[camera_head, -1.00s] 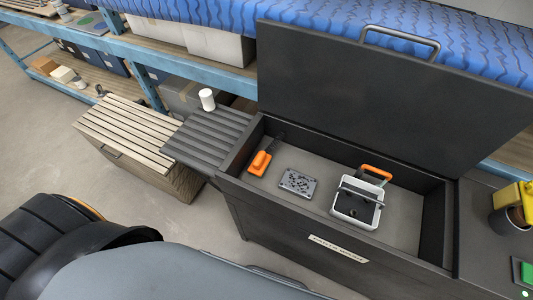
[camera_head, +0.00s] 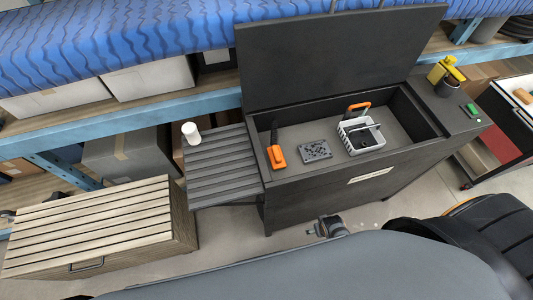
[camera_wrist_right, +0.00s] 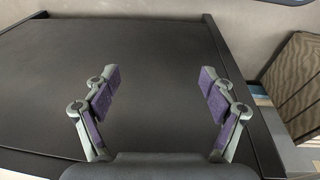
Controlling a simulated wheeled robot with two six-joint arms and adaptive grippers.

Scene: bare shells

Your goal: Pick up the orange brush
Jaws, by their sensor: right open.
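The orange brush (camera_head: 277,157) lies at the left end of the open dark chest (camera_head: 322,200), against its front-left inner corner, with a dark part reaching toward the back. My right gripper (camera_head: 328,226) shows small in front of the chest, outside it and lower than the brush. In the right wrist view its fingers (camera_wrist_right: 160,85) are spread and empty, facing a dark flat panel. The brush is not in that view. My left gripper is not in view.
The raised lid (camera_head: 330,65) stands behind. A slatted side shelf (camera_head: 222,165) holds a white cup (camera_head: 191,133). A slatted wooden crate (camera_head: 100,225) stands left.

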